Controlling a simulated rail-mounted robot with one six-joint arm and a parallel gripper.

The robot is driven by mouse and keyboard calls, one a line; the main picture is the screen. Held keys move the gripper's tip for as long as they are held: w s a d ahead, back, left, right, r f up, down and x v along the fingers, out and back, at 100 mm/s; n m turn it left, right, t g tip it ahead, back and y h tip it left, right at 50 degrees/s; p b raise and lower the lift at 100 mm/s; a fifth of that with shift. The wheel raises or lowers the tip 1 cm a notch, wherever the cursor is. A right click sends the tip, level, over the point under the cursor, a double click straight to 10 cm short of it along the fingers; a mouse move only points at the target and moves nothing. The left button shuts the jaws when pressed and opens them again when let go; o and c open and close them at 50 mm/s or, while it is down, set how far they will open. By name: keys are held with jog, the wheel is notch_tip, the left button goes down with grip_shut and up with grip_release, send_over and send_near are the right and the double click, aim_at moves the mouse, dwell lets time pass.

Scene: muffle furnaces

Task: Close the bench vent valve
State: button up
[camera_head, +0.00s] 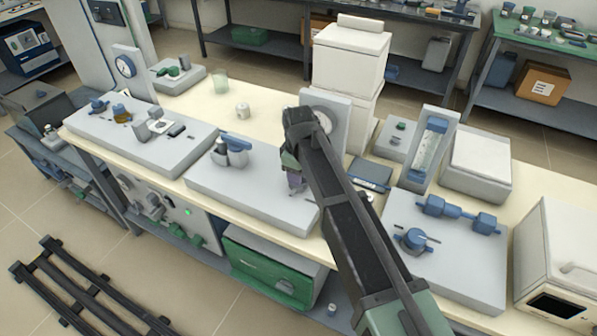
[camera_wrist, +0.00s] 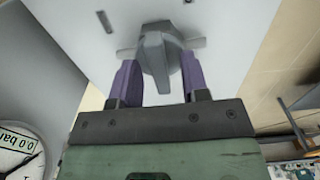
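A grey valve knob (camera_wrist: 158,55) with a thin lighter bar across it sits on a pale panel in the wrist view. The purple fingers of my gripper (camera_wrist: 160,75) stand apart on either side of the knob, close to it; whether they touch it I cannot tell. In the head view my gripper (camera_head: 294,182) is low over the right part of a grey bench plate (camera_head: 250,193), and the arm and gripper hide the knob there. No label on the knob is readable.
A dial gauge (camera_wrist: 18,150) marked 0.0 bar is at lower left in the wrist view. In the head view, a grey-and-blue valve fitting (camera_head: 231,150) stands left of my gripper, and blue valve parts (camera_head: 458,213) stand on a plate at right. A white box (camera_head: 350,55) stands behind.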

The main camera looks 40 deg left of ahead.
jog(key=shift+r, duration=0.15)
notch_tip(320, 180, up, 10)
jog(key=p, duration=1)
jog(key=shift+r+p, duration=0.25)
jog(key=shift+p, duration=0.15)
jog(key=s+d+m, duration=0.1)
jog(key=d+m, duration=0.9)
jog(key=d, duration=1.7)
jog(key=s+d+m, duration=0.1)
jog(key=d+m, duration=0.9)
jog(key=d, duration=1.7)
jog(key=shift+d, duration=0.2)
